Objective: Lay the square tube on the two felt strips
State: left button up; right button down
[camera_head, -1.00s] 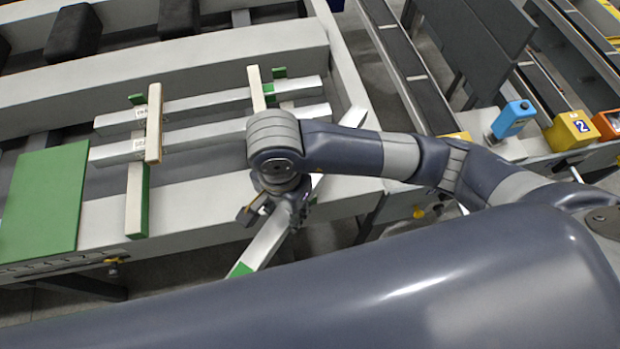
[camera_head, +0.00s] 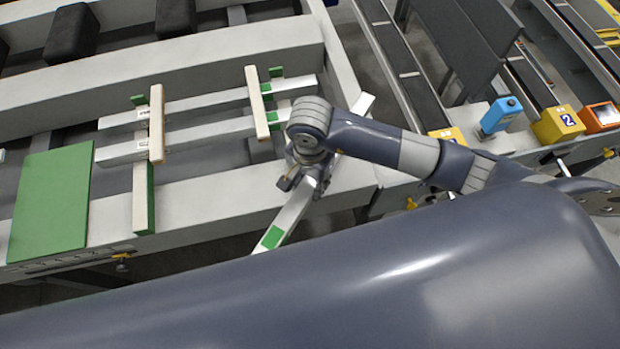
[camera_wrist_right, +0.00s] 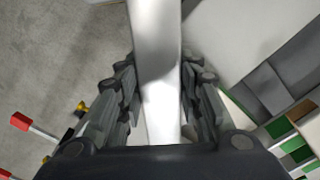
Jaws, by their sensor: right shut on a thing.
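The square tube (camera_head: 291,215) is pale grey with a green patch near its lower end. In the head view it lies diagonally, its lower end past the table's front edge and its other end up and right beyond my wrist. My right gripper (camera_head: 303,182) is shut on it near the middle. In the right wrist view the tube (camera_wrist_right: 160,60) runs between the fingers. Green strips with wooden sides show left and centre: the left one (camera_head: 151,195) sticks out toward the front, and the right one (camera_head: 267,89) is mostly hidden. My left gripper is out of view.
Two pale tubes (camera_head: 205,103) lie side by side, with a wooden stick (camera_head: 156,122) and another (camera_head: 256,105) across them. A green mat (camera_head: 50,200) is at left. A blue device (camera_head: 500,117) and a yellow box (camera_head: 556,124) stand right.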

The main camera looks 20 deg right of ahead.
jog(key=shift+f, duration=0.15)
jog(key=c, duration=1.1)
grip_release()
